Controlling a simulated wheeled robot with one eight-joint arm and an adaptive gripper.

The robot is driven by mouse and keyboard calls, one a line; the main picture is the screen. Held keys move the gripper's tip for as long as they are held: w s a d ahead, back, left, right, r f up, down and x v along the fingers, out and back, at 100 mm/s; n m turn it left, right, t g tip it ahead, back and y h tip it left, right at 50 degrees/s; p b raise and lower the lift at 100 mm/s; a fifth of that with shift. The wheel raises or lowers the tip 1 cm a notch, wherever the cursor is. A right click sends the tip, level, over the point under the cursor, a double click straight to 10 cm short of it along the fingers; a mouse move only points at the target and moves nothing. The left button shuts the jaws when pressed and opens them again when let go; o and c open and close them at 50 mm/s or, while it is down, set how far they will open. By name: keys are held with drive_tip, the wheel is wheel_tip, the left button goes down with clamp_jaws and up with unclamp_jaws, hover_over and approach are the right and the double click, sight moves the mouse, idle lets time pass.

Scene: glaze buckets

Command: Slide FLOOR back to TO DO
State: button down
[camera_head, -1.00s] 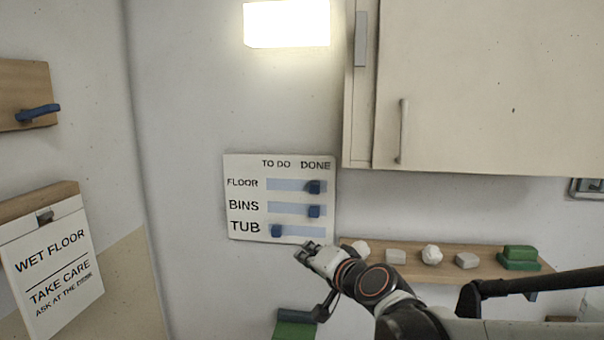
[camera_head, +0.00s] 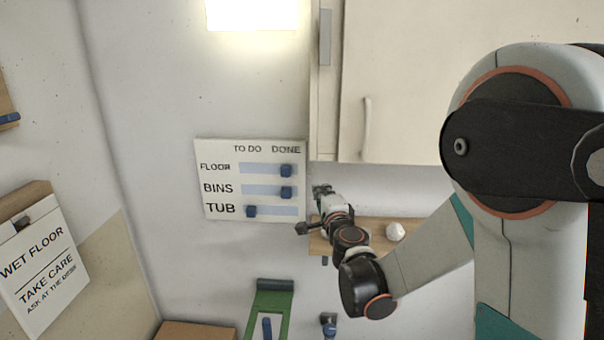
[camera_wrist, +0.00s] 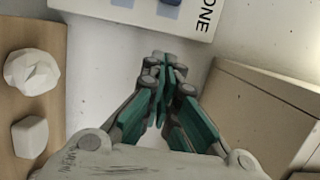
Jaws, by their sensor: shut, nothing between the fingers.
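The white board (camera_head: 222,205) hangs on the wall in the head view, with TO DO on the left and DONE on the right. The FLOOR slider (camera_head: 286,171) is a blue knob at the DONE end of the top track. The BINS slider (camera_head: 286,192) is also at DONE. The TUB slider (camera_head: 251,211) is at TO DO. My gripper (camera_head: 321,190) is shut and empty, just right of the board's right edge, about level with the BINS row. In the wrist view the closed fingertips (camera_wrist: 163,62) are apart from the board (camera_wrist: 150,14), whose DONE edge shows at the top.
A wooden shelf (camera_head: 372,228) with a white lump (camera_head: 395,231) lies below and right of my gripper. A cream cabinet (camera_head: 430,90) hangs above right. A green object (camera_head: 270,300) is below the board. The wall left of the board is clear.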

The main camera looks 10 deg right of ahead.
sight(259, 168)
drive_tip(key=w, duration=0.3)
drive_tip(key=w+a, duration=0.1)
drive_tip(key=w, duration=0.3)
drive_tip(key=w+a, duration=0.1)
drive_tip(key=w, duration=0.3)
drive_tip(key=shift+a, duration=0.2)
drive_tip(key=shift+w+a, duration=0.1)
drive_tip(key=shift+a, duration=0.3)
drive_tip(key=w+a, duration=0.1)
drive_tip(key=a, duration=0.3)
drive_tip(key=w+a+b, duration=0.1)
drive_tip(key=a, duration=0.3)
drive_tip(key=w+a+b, duration=0.1)
drive_tip(key=w+a, duration=0.1)
drive_tip(key=a, duration=0.2)
drive_tip(key=shift+a, duration=0.1)
